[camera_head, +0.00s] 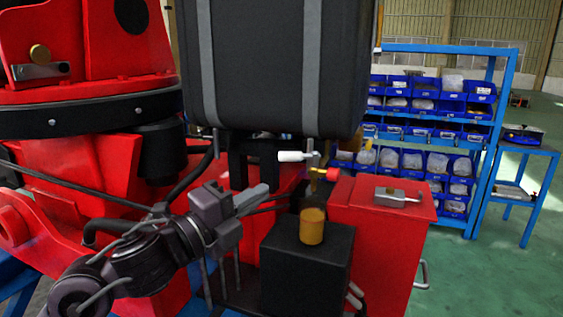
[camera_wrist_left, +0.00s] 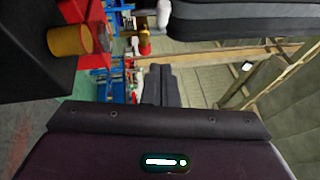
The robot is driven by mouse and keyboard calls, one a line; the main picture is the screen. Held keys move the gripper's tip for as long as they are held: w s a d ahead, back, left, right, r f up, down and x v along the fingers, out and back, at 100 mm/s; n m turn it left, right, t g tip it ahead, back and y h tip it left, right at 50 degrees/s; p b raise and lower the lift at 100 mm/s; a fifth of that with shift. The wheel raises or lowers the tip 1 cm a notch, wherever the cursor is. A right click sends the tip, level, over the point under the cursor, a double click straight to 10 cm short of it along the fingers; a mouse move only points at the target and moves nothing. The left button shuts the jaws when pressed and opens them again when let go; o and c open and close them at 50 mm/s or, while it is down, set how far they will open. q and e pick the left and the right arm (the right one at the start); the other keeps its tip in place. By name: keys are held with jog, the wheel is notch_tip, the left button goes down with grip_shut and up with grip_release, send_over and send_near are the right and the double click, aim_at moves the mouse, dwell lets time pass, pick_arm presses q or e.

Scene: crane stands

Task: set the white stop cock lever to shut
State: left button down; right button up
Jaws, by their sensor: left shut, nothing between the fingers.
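The white stop cock lever (camera_head: 292,156) points left from its brass valve, under the big black tank. A red knob (camera_head: 332,174) sits on the same fitting, lower and to the right. In the left wrist view a pale lever-like part (camera_wrist_left: 163,13) shows at the top edge, likely the white lever. My left gripper (camera_head: 262,194) is shut and empty, below and left of the lever in the head view, apart from it. Its closed fingers (camera_wrist_left: 162,84) point ahead in the left wrist view. My right gripper is not in view.
The black tank (camera_head: 275,70) hangs over the valve. A brass cylinder (camera_head: 312,227) stands on a black block (camera_head: 290,268) below it. A red box (camera_head: 385,230) stands to the right, and a blue rack of bins (camera_head: 440,120) behind. Red crane parts (camera_head: 90,170) crowd the left.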

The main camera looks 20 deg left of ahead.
aim_at(296, 160)
pick_arm(q)
jog(key=w+p, duration=0.1)
jog(key=w, duration=0.2)
jog(key=w+d+r+p, duration=0.1)
jog(key=w+p, duration=0.1)
jog(key=w, duration=0.1)
jog(key=w+p, duration=0.1)
jog(key=w, duration=0.2)
jog(key=shift+w+d+r+p, duration=0.25)
jog(key=shift+r+p, duration=0.05)
jog(key=shift+r, duration=0.05)
jog(key=shift+w+f, duration=0.1)
jog(key=shift+w+a+r+b, duration=0.2)
jog(key=shift+w+a+b, duration=0.8)
jog(key=shift+w+b, duration=0.1)
